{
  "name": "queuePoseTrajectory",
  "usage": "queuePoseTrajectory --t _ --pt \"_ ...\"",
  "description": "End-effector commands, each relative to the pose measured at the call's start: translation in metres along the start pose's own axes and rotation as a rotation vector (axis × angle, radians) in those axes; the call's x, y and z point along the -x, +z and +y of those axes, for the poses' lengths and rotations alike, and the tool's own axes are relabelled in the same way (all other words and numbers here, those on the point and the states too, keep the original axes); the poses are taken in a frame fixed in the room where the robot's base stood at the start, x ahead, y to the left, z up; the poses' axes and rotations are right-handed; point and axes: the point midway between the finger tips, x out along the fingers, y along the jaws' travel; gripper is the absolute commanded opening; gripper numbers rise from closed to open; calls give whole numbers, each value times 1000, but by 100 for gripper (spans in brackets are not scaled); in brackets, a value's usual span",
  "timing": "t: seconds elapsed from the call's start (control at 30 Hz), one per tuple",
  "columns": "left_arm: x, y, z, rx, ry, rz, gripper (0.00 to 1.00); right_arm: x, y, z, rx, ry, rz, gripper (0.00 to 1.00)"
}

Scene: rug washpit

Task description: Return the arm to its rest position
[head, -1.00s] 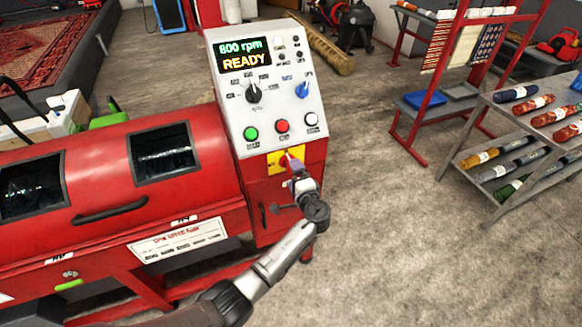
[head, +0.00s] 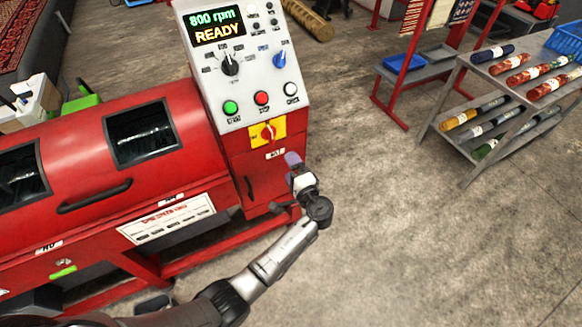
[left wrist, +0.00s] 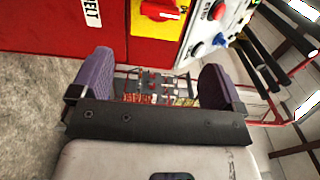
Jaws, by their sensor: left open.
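My left arm comes in from the lower left in the head view. Its gripper (head: 292,160) is just in front of the red machine's lower panel, below the red rotary switch (head: 268,132) on its yellow plate. In the left wrist view the gripper's purple fingers (left wrist: 158,85) are wide apart with nothing between them. The red switch (left wrist: 160,12) shows there beyond the fingers, apart from them. The right gripper is in neither view.
The red machine (head: 85,150) fills the left, with a control panel (head: 245,70) reading 800 rpm READY. A metal shelf rack (head: 500,110) with rolled rugs stands at the right. The concrete floor (head: 400,240) between is clear.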

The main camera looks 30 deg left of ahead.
Motion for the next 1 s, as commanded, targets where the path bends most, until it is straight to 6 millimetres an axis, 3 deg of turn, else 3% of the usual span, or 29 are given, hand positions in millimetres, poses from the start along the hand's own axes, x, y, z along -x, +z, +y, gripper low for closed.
queuePoseTrajectory --t 0.37,0.47,0.57,0.67,0.83,1.0 --pt "0 3 1 27 6 -21 94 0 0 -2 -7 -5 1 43" --pt "1 7 15 79 99 -49 94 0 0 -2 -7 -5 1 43" --pt "6 8 15 209 241 -70 94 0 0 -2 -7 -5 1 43" --pt "17 5 1 396 423 -63 94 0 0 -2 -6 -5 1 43" --pt "48 4 -43 697 743 38 94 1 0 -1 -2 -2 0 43" --pt "109 46 -56 829 1063 189 94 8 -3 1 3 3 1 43"
